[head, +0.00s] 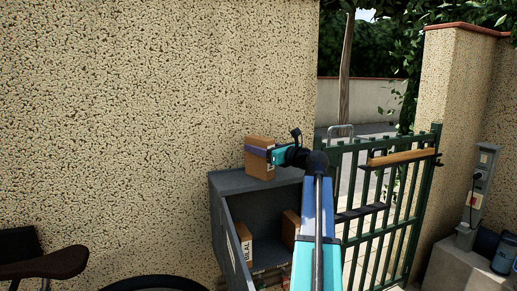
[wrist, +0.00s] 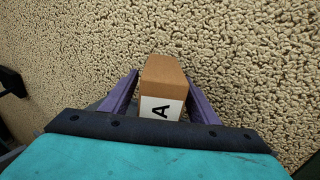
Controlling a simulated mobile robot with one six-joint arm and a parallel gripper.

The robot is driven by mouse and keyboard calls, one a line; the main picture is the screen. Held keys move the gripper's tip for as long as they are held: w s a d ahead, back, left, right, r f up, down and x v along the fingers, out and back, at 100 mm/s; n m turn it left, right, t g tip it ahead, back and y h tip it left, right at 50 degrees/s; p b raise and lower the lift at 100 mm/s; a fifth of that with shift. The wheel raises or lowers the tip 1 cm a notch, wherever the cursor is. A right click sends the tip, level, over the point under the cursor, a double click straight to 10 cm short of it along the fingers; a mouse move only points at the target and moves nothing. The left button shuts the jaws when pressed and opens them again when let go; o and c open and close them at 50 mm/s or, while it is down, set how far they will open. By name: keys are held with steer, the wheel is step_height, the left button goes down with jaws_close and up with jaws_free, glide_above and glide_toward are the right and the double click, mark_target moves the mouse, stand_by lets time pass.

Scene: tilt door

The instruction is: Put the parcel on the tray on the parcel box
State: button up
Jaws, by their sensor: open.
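A brown cardboard parcel (head: 261,166) stands upright on the grey top of the parcel box (head: 228,181), near the wall. In the wrist view the parcel (wrist: 164,75) shows a white label with a letter A and sits between the two purple fingers. My gripper (head: 256,150) reaches in from the right with its fingers on either side of the parcel. In the wrist view my gripper (wrist: 162,88) is open, with a small gap beside the parcel. I cannot make out a separate tray; the box's top is partly hidden by the parcel and my arm.
The box's front is open, with a labelled parcel (head: 243,243) and another parcel (head: 290,228) inside. A rough stucco wall (head: 150,90) stands close behind. A green gate (head: 395,195) is on the right, and a dark chair (head: 45,262) at lower left.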

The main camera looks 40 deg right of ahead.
steer(key=s+b, duration=0.2)
steer(key=s, duration=1)
steer(key=shift+b, duration=0.35)
steer(key=shift+d, duration=0.1)
